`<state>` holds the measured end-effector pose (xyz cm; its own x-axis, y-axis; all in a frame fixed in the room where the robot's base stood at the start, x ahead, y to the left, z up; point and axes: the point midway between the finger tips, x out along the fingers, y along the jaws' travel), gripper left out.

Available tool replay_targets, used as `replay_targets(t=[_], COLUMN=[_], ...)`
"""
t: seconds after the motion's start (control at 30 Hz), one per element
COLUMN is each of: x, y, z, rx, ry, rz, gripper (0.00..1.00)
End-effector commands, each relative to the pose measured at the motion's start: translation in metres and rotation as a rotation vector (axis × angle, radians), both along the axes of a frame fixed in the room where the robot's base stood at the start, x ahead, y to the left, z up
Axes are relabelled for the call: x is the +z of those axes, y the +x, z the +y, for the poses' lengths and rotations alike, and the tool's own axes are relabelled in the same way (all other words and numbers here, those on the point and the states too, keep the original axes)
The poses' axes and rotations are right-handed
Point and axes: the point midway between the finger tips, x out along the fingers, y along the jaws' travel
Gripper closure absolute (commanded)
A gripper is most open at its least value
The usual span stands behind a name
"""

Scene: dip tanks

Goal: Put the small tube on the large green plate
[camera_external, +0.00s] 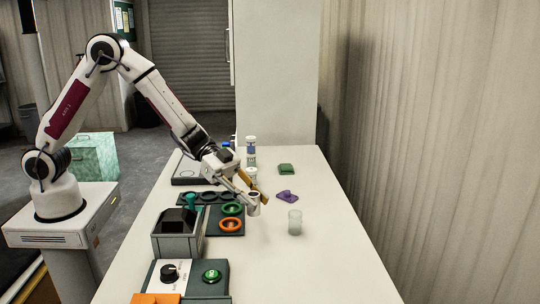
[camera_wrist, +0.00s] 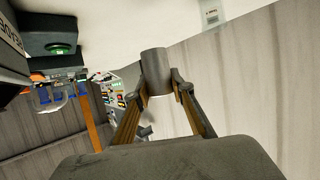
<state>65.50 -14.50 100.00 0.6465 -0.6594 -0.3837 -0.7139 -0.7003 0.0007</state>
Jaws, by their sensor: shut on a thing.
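A short grey tube (camera_external: 254,209) is held in my gripper (camera_external: 250,193) above the table, right of the dark panel. In the wrist view the grey tube (camera_wrist: 155,68) sits between the two fingertips of my gripper (camera_wrist: 159,86), which is shut on it. A green flat block (camera_external: 286,169) lies toward the far end of the table. A green ring (camera_external: 232,209) lies on the dark panel (camera_external: 212,222). I cannot tell which of these green things is the large green plate.
A purple flat piece (camera_external: 287,196) and a translucent jar (camera_external: 295,222) stand right of my gripper. An orange ring (camera_external: 229,226) lies by the green ring. A labelled bottle (camera_external: 251,145) stands behind. A grey box (camera_external: 179,238) and a knob panel (camera_external: 168,273) are nearer. The table's right side is mostly clear.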

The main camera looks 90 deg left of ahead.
Motion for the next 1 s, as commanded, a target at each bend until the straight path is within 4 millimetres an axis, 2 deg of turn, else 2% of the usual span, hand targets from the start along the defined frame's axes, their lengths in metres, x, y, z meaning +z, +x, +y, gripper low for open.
replay_targets(t=[0.2,0.5,0.8,1.0], x=[0.014,0.034,0.049,0.055], y=[0.047,0.102,0.136,0.146], z=[0.053,0.137,0.224,0.265], rx=[0.179,0.439,0.689,0.805], ry=[-0.001,-0.002,-0.001,-0.001], rz=[-0.003,-0.004,-0.001,-0.001], gripper=[0.99,0.99,0.99,0.99])
